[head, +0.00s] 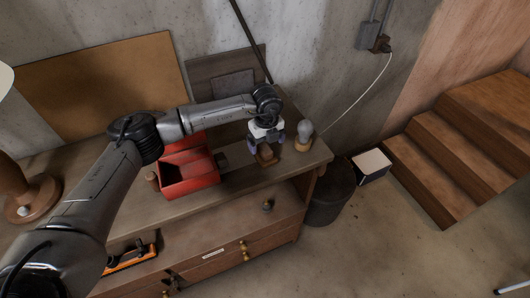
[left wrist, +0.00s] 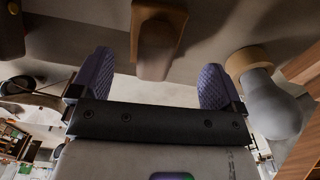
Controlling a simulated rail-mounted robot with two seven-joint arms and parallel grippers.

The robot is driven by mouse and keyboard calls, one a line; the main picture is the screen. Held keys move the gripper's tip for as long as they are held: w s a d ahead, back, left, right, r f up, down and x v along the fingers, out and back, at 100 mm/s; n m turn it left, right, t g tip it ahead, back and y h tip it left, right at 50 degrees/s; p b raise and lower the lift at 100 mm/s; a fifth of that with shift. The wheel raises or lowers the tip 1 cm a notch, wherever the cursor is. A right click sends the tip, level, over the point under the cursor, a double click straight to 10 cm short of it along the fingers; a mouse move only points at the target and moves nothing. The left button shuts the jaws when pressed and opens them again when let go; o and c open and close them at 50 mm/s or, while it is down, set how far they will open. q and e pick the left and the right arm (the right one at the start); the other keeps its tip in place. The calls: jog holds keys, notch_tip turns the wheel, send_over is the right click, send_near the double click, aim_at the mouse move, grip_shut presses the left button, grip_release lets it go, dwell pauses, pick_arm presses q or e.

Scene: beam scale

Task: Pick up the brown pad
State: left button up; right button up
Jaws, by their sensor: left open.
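A brown block (head: 266,156), which I take to be the brown pad, stands on the workbench just below my left gripper (head: 267,143). The left gripper points down and is open, with bluish-purple pads on its fingers. In the left wrist view the brown pad (left wrist: 158,42) shows ahead of the gap between the spread fingers (left wrist: 157,80). I see no contact between the fingers and the pad. The gripper partly hides the pad in the head view. My right gripper is not in view.
A grey bulb-shaped thing on a tan base (head: 304,134) stands close to the right of the pad, near the bench's right end. A red open box (head: 190,182) stands to the left. The workbench (head: 235,186) is bare in front of the pad.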

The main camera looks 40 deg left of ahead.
aim_at(265, 148)
pick_arm(q)
jog(key=shift+s+f+p, duration=0.1)
jog(key=shift+f+p, duration=0.2)
jog(key=shift+f, duration=0.05)
jog(key=f, duration=0.1)
jog(key=f+p, duration=0.1)
jog(key=f, duration=0.1)
jog(key=shift+s+d+f, duration=0.1)
jog(key=shift+s, duration=0.15)
jog(key=shift+f, duration=0.65)
jog(key=c, duration=1)
